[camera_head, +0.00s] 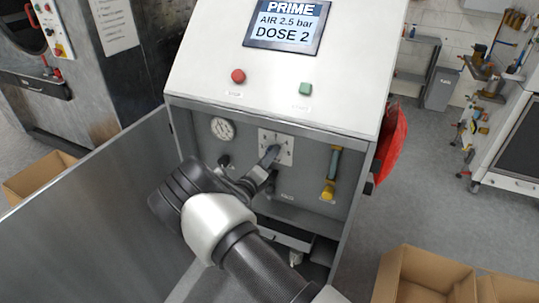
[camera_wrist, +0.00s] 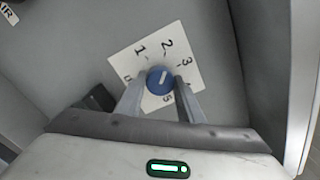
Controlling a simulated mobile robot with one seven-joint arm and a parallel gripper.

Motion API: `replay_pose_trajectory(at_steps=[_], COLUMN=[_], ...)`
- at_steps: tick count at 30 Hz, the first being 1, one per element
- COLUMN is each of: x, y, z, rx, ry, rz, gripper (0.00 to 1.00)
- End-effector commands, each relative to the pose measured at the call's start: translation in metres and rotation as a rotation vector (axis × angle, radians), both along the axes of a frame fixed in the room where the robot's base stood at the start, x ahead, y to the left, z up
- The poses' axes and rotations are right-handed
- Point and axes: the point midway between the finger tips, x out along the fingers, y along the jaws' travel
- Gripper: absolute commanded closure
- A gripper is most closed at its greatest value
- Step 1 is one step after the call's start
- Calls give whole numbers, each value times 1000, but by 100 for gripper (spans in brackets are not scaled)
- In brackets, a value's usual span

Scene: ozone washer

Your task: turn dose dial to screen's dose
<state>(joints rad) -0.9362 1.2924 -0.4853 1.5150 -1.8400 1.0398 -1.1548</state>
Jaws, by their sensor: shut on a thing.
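The screen (camera_head: 286,24) on the white sloped panel reads "PRIME", "AIR 2.5 bar" and "DOSE 2". The dose dial is a round blue knob (camera_wrist: 160,79) on a white number plate (camera_wrist: 150,54), with a pale pointer line. The line points up and slightly right, towards the 2 or a little to its right. The 1, 2 and 3 are readable; the lower marks are partly covered. My gripper (camera_wrist: 159,92) is shut on the knob, one finger on each side. In the head view my gripper (camera_head: 269,161) reaches the plate (camera_head: 284,145) and hides the knob.
A pressure gauge (camera_head: 222,128) is left of the plate, and a yellow-handled valve (camera_head: 328,190) is right of it. A red button (camera_head: 238,76) and a green button (camera_head: 305,89) sit above. An open grey door (camera_head: 95,215) stands left of my arm.

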Motion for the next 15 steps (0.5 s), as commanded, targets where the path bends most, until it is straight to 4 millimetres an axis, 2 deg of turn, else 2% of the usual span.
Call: replay_pose_trajectory(at_steps=[15], x=[-1], y=[-1], z=[-1], rx=[-64], ry=[26], rz=[-1], gripper=[88])
